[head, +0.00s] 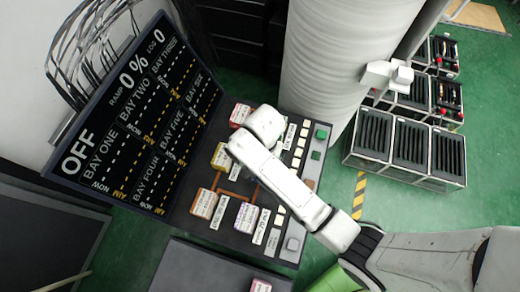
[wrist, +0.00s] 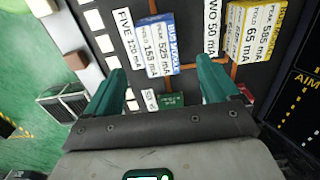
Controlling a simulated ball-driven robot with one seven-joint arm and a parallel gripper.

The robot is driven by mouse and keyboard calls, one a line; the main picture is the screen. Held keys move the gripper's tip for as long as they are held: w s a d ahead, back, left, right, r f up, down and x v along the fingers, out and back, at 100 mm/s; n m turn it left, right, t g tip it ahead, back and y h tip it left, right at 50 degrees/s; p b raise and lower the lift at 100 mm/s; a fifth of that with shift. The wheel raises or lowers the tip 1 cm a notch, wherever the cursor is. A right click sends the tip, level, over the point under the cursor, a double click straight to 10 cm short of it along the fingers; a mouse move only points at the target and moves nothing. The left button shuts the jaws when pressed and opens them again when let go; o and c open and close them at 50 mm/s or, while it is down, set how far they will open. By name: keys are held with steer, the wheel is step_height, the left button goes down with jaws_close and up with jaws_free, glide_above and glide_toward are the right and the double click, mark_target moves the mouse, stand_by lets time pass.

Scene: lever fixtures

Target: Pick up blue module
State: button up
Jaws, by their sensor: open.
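The blue module (wrist: 158,48) is a small block with a blue edge and a white label on its face. It sits on the dark panel in the upper middle of the wrist view. My gripper (wrist: 159,62) is open, with one teal finger on each side of the module's lower end in the picture. Nothing is held between the fingers. Whether the fingers touch the module cannot be told. In the head view I cannot make out the blue module; my white arm crosses the panel and covers part of it.
A yellow module (wrist: 248,35) sits right of the blue one. In the head view, red (head: 240,115), orange (head: 203,204) and purple (head: 246,217) modules stand on the panel. A large screen (head: 140,105) borders it on the left, a pale column (head: 335,60) behind.

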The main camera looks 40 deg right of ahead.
step_height(320, 180, down, 4)
steer(key=shift+f, duration=0.2)
steer(key=shift+d+f, duration=0.15)
steer(key=shift+f, duration=2.55)
steer(key=c, duration=1.1)
steer(key=shift+r, duration=0.1)
steer(key=shift+c, duration=0.2)
